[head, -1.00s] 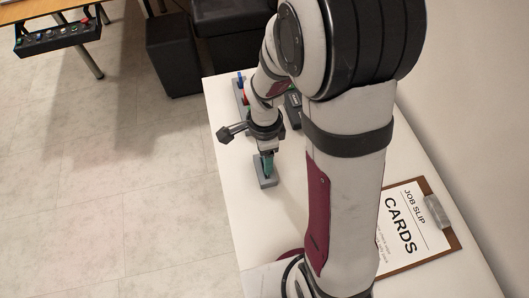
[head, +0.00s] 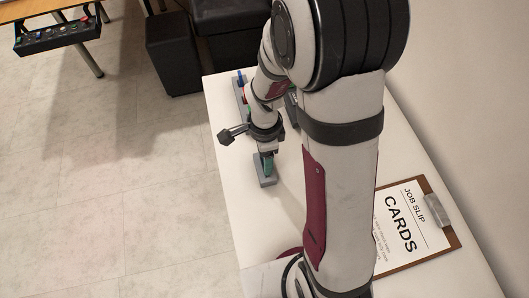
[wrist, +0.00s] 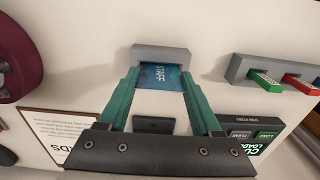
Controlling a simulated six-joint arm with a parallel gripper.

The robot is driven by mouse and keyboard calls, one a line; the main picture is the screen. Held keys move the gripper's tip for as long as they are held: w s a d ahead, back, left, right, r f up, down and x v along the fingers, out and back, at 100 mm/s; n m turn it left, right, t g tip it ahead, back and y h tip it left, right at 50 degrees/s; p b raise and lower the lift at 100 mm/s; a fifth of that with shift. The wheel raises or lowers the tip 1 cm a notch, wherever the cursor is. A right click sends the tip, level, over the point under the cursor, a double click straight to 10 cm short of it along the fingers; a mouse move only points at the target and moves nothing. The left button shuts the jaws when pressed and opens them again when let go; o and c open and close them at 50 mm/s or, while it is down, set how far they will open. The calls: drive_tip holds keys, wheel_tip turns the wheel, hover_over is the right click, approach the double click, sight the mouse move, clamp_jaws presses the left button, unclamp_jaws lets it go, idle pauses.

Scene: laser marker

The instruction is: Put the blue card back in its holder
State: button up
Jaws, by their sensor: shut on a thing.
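A blue card marked STAFF (wrist: 160,77) lies between the fingertips of my gripper (wrist: 160,76) in the wrist view. The teal fingers are shut on its two side edges. The card's far edge meets a grey block-shaped holder (wrist: 160,53); how deep it sits in the slot is hard to tell. In the head view my gripper (head: 267,164) is low over the same grey holder (head: 265,181) on the white table, and the card is hidden there.
A grey rack (wrist: 240,68) with a green card (wrist: 266,82), a red card (wrist: 300,85) and a blue one at the edge stands right. A clipboard (head: 440,247) lies at the table's right.

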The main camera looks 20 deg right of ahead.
drive_tip(key=shift+f, duration=0.3)
drive_tip(key=o, duration=1.6)
drive_tip(key=shift+c, duration=0.2)
wheel_tip(320, 180, up, 22)
drive_tip(key=s+a+f+n+y, duration=0.1)
drive_tip(key=s+f+n, duration=0.1)
drive_tip(key=s+n, duration=0.4)
drive_tip(key=s+a+f+n, duration=0.1)
drive_tip(key=s+f+n, duration=0.2)
drive_tip(key=s+n, duration=0.3)
drive_tip(key=s, duration=0.5)
drive_tip(key=shift+a+f+y, duration=0.15)
drive_tip(key=shift+f+y, duration=0.1)
drive_tip(key=shift+y, duration=0.15)
